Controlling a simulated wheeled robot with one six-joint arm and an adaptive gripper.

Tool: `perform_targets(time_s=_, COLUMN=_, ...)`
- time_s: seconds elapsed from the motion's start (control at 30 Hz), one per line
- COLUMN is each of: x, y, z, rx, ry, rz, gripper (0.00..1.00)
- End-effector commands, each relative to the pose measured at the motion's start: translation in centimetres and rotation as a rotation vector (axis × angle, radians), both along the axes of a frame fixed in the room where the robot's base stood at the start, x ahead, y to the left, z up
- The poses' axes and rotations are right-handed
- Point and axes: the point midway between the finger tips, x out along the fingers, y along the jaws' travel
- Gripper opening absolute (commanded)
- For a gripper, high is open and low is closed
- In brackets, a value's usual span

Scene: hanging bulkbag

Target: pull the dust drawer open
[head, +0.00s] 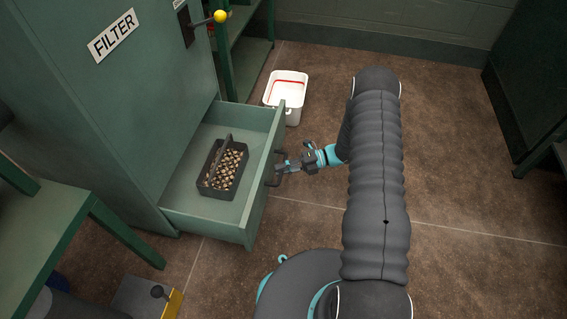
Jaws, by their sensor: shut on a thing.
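The green dust drawer (254,205) stands well out from the green filter cabinet (130,110), low down. A dark box (204,172) with a handle lies inside it, full of small pale pieces. The drawer's dark handle (275,171) is on its front face, to the right in the head view. My gripper (283,169) is at this handle and shut on it. The fingertips are small in the picture and partly merge with the handle. My dark arm reaches in from the right.
A white bin (286,94) with a red line stands on the floor just behind the drawer. A green table (50,215) is at the left. A grey and yellow box with a knob (150,297) is at the lower left. The brown floor to the right is clear.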

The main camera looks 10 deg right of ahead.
Motion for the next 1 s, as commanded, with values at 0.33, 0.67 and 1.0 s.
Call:
perform_targets(time_s=0.33, x=-0.26, y=-0.02, z=-0.03, rx=-0.001, ry=-0.001, rz=0.011, gripper=0.0)
perform_targets(time_s=0.67, x=-0.26, y=-0.11, z=-0.02, rx=0.0, ry=-0.001, rz=0.009, gripper=0.39)
perform_targets(time_s=1.0, x=-0.22, y=-0.64, z=0.08, rx=0.0, ry=-0.002, rz=0.008, gripper=0.39)
